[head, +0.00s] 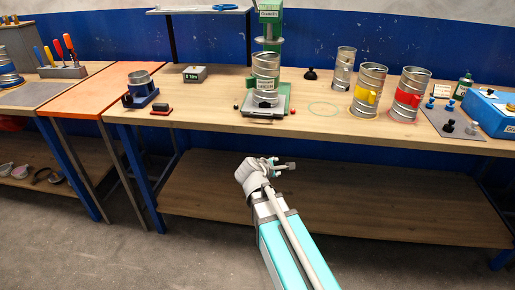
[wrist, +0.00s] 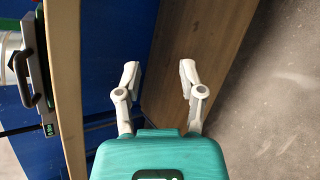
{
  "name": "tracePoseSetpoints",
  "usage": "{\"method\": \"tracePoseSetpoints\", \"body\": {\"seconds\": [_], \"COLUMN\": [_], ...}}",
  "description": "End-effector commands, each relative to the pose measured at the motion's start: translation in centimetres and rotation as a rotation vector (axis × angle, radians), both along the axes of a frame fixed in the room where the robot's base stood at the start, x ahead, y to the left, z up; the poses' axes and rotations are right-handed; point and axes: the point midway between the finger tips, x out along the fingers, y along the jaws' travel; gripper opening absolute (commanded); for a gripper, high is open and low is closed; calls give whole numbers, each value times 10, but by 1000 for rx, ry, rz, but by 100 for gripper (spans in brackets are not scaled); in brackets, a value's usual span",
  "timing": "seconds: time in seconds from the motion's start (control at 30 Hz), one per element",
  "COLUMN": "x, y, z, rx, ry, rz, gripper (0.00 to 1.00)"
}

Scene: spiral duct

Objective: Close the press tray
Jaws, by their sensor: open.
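The green press (head: 271,32) stands on the long wooden bench. Its grey tray (head: 262,112) lies at its foot near the bench's front edge, with a ribbed metal duct piece (head: 265,72) above it. How far the tray is pulled out is hard to tell. The wrist view shows a dark handle (wrist: 27,75) at the left, beside a partly cut-off metal cylinder. My gripper (head: 284,167) is in front of and below the bench edge, apart from the tray. In the wrist view its two fingers (wrist: 158,72) are spread with nothing between them.
Duct pieces with yellow (head: 366,95) and red (head: 407,99) bands stand right of the press. A blue clamp (head: 140,92) holding a ring and a grey box (head: 195,74) stand left. A lower shelf (head: 330,195) runs under the bench. The floor in front is clear.

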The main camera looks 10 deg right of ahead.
Motion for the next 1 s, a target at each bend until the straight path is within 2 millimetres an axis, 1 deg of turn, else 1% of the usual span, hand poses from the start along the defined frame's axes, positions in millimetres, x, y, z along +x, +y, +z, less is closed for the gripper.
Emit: {"method": "tracePoseSetpoints", "body": {"seconds": [0.03,0.1,0.27,0.4,0.5,0.6,0.7,0.8,1.0], "x": [-13,-29,-67,-101,-122,-138,-150,-156,-159], "y": [-8,-14,-18,-12,-4,4,11,17,19], "z": [-10,-25,-55,-74,-83,-87,-89,-90,-90], "rx": [96,237,535,761,887,981,1041,1076,1091], "ry": [0,0,17,50,84,118,145,163,173], "rz": [-79,-196,-480,-737,-906,-1047,-1146,-1206,-1238], "gripper": [51,51,51,51,51,51,51,51,51]}}
